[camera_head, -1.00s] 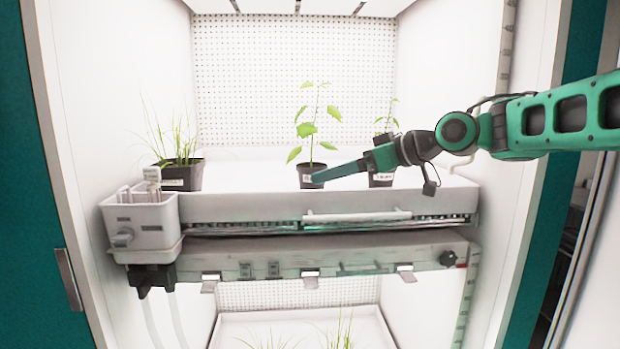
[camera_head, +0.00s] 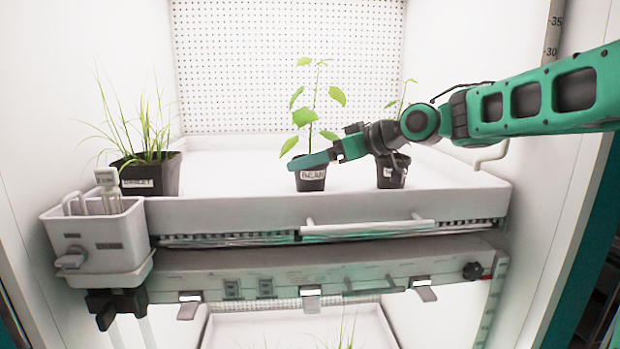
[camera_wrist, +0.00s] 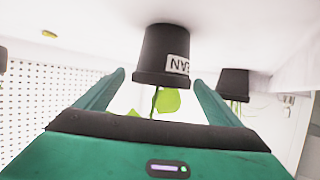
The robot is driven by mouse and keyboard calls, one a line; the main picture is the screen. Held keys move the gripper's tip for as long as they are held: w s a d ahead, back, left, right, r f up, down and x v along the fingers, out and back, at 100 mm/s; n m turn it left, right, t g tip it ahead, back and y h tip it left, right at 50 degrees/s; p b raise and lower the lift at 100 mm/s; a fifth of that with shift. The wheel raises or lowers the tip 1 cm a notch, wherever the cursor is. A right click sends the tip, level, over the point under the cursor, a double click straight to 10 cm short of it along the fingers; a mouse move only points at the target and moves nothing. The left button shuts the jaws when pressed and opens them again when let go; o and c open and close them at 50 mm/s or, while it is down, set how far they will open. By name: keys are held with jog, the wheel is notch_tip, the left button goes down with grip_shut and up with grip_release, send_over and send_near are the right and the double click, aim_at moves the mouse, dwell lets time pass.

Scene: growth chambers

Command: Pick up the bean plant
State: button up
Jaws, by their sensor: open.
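The bean plant (camera_head: 310,181) is a leafy green plant in a black pot with a white label, standing upright on the white shelf tray (camera_head: 230,208), at the middle. My gripper (camera_head: 306,162) reaches in from the right, with a finger across the pot's upper rim in the head view. In the wrist view, which shows things upside down, the pot (camera_wrist: 160,48) lies between and just beyond the spread fingertips (camera_wrist: 158,76). Part of its label shows. My gripper is open and holds nothing. Whether a finger touches the pot cannot be told.
A second potted plant (camera_head: 391,178) stands close on the right, partly behind my wrist. A grass pot labelled barley (camera_head: 150,178) is at the left. A white caddy (camera_head: 95,235) hangs at the front left corner. A handle (camera_head: 368,228) runs along the tray front.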

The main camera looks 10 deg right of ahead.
jog(key=shift+x, duration=2.75)
jog(key=c, duration=1.3)
